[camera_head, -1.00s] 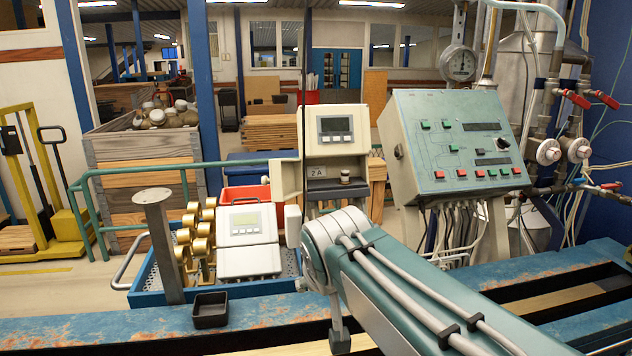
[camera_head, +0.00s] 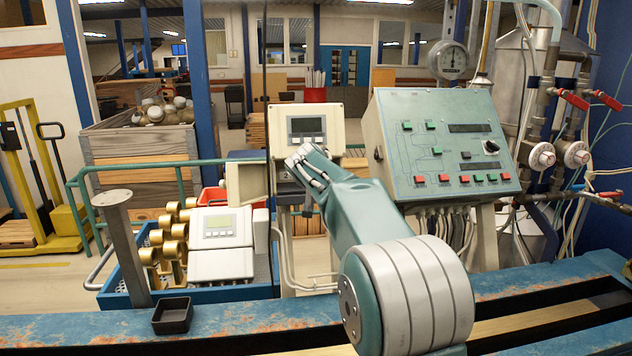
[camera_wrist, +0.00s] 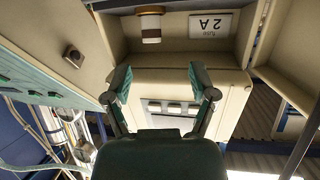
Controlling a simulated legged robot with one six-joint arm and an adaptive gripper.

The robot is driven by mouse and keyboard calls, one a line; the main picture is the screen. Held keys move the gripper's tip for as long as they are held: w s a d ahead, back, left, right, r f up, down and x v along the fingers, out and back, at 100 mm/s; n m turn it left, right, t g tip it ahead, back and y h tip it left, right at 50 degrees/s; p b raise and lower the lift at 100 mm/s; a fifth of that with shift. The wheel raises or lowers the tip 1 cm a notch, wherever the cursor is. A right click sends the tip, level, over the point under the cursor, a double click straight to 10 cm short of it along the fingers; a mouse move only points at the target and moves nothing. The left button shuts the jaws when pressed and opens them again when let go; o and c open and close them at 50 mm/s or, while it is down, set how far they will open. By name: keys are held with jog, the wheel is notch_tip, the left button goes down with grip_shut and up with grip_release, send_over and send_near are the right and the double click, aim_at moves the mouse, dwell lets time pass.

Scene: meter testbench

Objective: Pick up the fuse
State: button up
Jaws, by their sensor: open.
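The wrist picture is upside down. My gripper (camera_wrist: 159,72) is open and empty, its two green fingers apart in front of the box's button panel. The fuse is clear of the fingers, above them in the wrist view.
A green sloped control panel (camera_head: 450,150) stands close to the right of the meter box. At left are a blue crate (camera_head: 210,294) with a spare meter (camera_head: 222,262) and brass fittings, a metal post (camera_head: 124,245) and a small black tray (camera_head: 172,316) on the bench.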

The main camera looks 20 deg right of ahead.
jog(key=x, duration=0.3)
jog(key=shift+w+d+f, duration=0.1)
jog(key=shift+w+d, duration=0.05)
jog(key=shift+d, duration=0.35)
jog(key=x, duration=0.4)
jog(key=shift+w+d, duration=0.25)
jog(key=shift+a, duration=0.1)
grip_shut()
